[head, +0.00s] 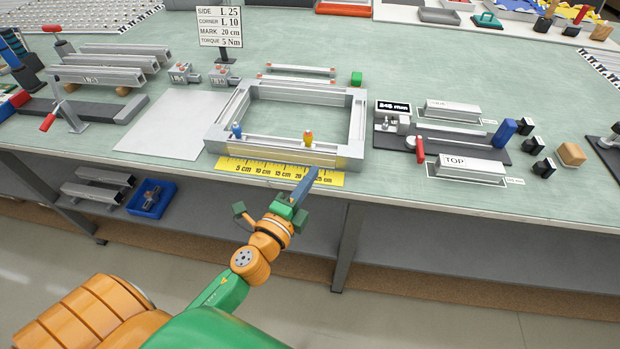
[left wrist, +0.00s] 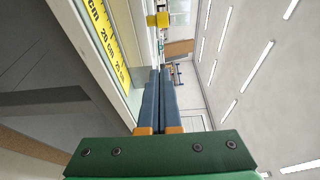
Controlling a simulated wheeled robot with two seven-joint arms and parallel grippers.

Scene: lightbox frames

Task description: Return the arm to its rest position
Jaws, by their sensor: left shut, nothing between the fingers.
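My left gripper (head: 312,176) is shut and empty at the front edge of the workbench, by the right part of the yellow ruler (head: 230,168). In the left wrist view its two blue fingers (left wrist: 158,85) lie together. An aluminium frame (head: 213,135) lies flat just behind the ruler, with a blue peg (head: 237,130) and an orange-yellow peg (head: 308,138) on its near side. The yellow ruler (left wrist: 100,30) also shows in the left wrist view. My right gripper is not in view.
The workbench (head: 385,85) holds a clamp fixture (head: 450,137) at right, profiles (head: 100,75) at left and a sign (head: 220,27) behind. A blue bin (head: 152,199) sits on the lower shelf (head: 430,240). The floor before the bench looks clear.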

